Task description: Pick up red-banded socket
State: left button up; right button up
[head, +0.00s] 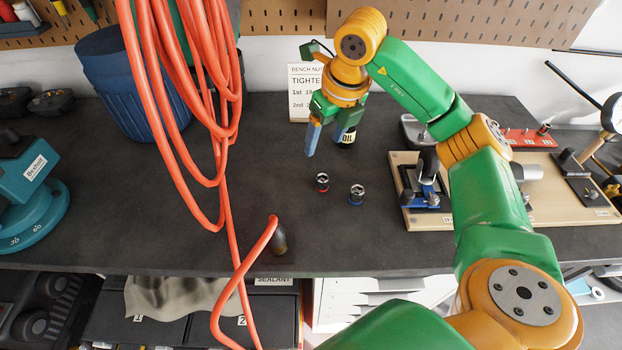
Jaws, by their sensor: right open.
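The red-banded socket (322,183) stands on the dark bench top, a small metal cylinder with a red ring near its base. A similar blue-banded socket (357,195) stands just to its right and a little nearer. My right gripper (325,146) is open and empty, with its blue fingers pointing down above the bench, behind the red-banded socket and apart from it. My left gripper does not show.
A thick orange hose (200,150) hangs in front at the left. A wooden board with a blue fixture (428,190) lies at the right, partly behind my right arm. A dark blue bin (135,85) stands at the back left.

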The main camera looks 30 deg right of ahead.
jog(key=b, duration=0.4)
send_near(323, 178)
jog(key=shift+w+a+f, duration=0.25)
jog(key=shift+w+f, duration=0.2)
jog(key=shift+f, duration=0.35)
jog(key=shift+w+f, duration=0.1)
jog(key=shift+f, duration=0.1)
jog(key=p+x, duration=0.1)
jog(key=x, duration=0.1)
jog(key=p+x, duration=0.1)
jog(key=x, duration=0.1)
jog(key=s+p+x, duration=0.1)
jog(key=x, duration=0.1)
jog(key=shift+f, duration=0.25)
jog(key=shift+w+f, duration=0.15)
jog(key=shift+f, duration=0.1)
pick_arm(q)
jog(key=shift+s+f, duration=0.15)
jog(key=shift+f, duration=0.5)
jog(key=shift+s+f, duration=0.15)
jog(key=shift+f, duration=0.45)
pick_arm(e)
grip_shut()
